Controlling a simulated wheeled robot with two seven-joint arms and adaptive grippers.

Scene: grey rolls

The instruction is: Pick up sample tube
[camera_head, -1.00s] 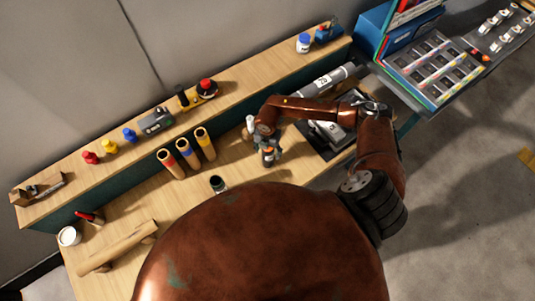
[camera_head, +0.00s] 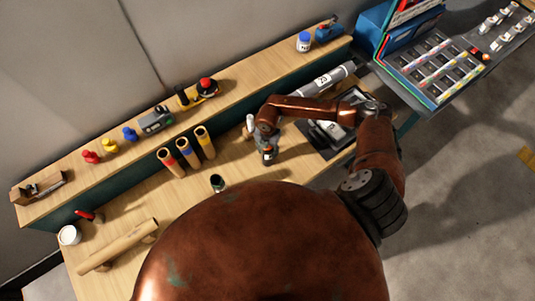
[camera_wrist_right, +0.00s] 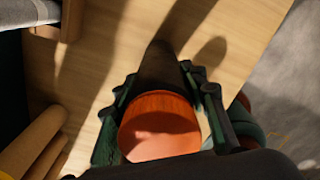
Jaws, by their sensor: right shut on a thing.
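A dark sample tube with an orange-red round end (camera_wrist_right: 160,125) is between the fingers of my right gripper in the right wrist view. The gripper (camera_wrist_right: 160,108) is shut on it, with a finger on each side. In the head view my right gripper (camera_head: 266,146) is low over the bench, and the small dark tube (camera_head: 268,157) shows just under it. I cannot tell whether the tube touches the bench. My left gripper is not in view.
A dark open container (camera_head: 217,183) stands on the wooden bench (camera_head: 190,205) to the left. Several cardboard tubes (camera_head: 188,154) stand behind it. A black tray (camera_head: 325,145) lies right of the gripper, and a grey roll (camera_head: 322,80) lies behind. A raised shelf (camera_head: 240,80) runs along the back.

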